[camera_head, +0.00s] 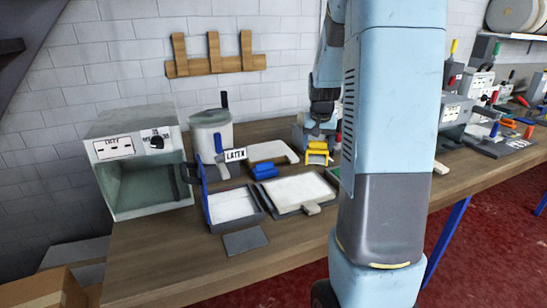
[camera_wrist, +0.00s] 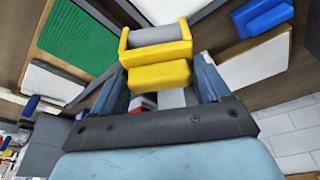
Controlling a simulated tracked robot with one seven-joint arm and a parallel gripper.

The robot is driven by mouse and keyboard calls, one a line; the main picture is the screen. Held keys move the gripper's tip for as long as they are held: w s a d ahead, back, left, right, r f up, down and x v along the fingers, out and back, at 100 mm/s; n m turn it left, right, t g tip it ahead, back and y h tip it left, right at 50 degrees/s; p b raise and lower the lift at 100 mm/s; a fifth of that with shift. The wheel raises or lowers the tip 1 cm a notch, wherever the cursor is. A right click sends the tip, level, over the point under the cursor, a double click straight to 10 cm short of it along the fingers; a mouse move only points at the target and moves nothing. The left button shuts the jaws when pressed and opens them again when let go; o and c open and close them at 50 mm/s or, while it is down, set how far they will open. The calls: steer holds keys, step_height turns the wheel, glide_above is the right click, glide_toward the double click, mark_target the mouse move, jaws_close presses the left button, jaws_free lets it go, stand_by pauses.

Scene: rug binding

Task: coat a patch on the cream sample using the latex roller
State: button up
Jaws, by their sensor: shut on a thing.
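My gripper (camera_wrist: 160,82) is shut on the latex roller (camera_wrist: 158,45), which has a yellow frame and a grey roll. In the head view the yellow roller (camera_head: 318,151) hangs beneath my gripper (camera_head: 321,130), over the back part of the bench. The likely cream sample (camera_head: 298,189) is a pale sheet in a dark tray to the front left of the roller. Its edge shows at the top of the wrist view (camera_wrist: 163,10). The roller looks apart from it. The LATEX sign (camera_head: 235,155) stands behind a tray with a white inside (camera_head: 232,206).
A blue block (camera_head: 265,172) and a pale board (camera_head: 273,151) lie left of the roller. A green panel (camera_wrist: 88,38) lies on its other side. A grey box machine (camera_head: 133,160) and a white bucket (camera_head: 210,135) stand at the left. My arm hides part of the bench.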

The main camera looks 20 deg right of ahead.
steer(key=shift+r, duration=1.1)
stand_by(0.3)
